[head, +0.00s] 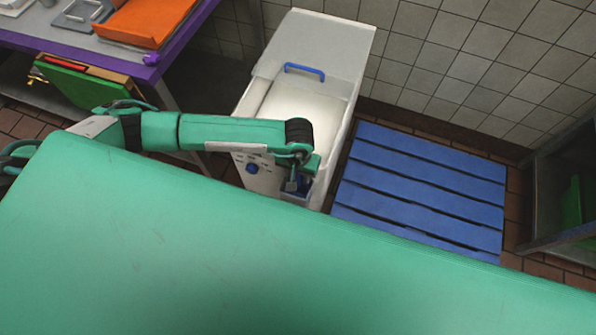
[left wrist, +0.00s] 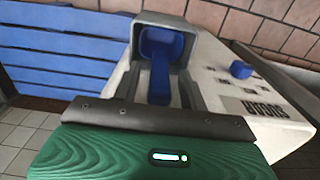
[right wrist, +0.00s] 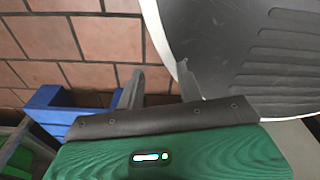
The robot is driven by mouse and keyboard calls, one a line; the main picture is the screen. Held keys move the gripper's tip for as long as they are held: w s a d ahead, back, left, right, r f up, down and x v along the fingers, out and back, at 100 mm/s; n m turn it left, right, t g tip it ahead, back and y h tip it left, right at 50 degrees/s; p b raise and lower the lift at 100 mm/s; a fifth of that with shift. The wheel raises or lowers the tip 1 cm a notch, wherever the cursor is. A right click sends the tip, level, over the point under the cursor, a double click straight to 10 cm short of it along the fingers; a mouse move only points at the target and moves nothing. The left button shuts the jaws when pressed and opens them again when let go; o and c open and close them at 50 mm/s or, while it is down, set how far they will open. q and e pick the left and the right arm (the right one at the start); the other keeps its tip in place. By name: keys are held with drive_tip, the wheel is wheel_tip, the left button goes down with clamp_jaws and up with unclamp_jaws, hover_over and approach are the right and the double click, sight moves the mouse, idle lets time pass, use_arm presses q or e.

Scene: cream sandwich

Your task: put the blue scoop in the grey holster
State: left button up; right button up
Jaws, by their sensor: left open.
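The blue scoop (left wrist: 160,52) sits inside the grey holster (left wrist: 194,36), its bowl against the back and its handle pointing toward my wrist. The holster is fixed to the end of the white bin. My left gripper (left wrist: 158,88) is open, with one finger on each side of the scoop's handle; I cannot tell whether they touch it. In the head view my left gripper (head: 297,182) is over the holster (head: 294,198), largely covering the scoop. My right gripper (right wrist: 160,85) is open and empty, seen only in its own wrist view.
The white bin (head: 340,45) holds pale powder (head: 305,104) under a lid with a blue handle. A blue pallet (head: 420,185) lies right of it. A purple-edged table (head: 185,42) stands at the left. A dark ridged round thing (right wrist: 260,50) is close to my right gripper.

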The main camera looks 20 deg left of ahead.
use_arm(q)
wheel_tip(320, 180, up, 5)
drive_tip(key=shift+w+f+b, duration=0.1)
drive_tip(key=shift+f+b, duration=0.05)
drive_tip(key=shift+b, duration=0.4)
wheel_tip(320, 180, up, 6)
drive_tip(key=shift+r+b, duration=0.1)
drive_tip(key=shift+b, duration=0.4)
drive_tip(key=shift+r, duration=0.6)
use_arm(e)
drive_tip(key=shift+w+d+f, duration=0.1)
drive_tip(key=shift+w, duration=0.45)
drive_tip(key=shift+w+d+f, duration=0.1)
drive_tip(key=shift+w, duration=0.45)
drive_tip(key=shift+a, duration=0.1)
drive_tip(key=shift+s+a+f, duration=0.1)
drive_tip(key=shift+s+a, duration=0.1)
drive_tip(key=shift+a, duration=0.15)
drive_tip(key=shift+s, duration=0.1)
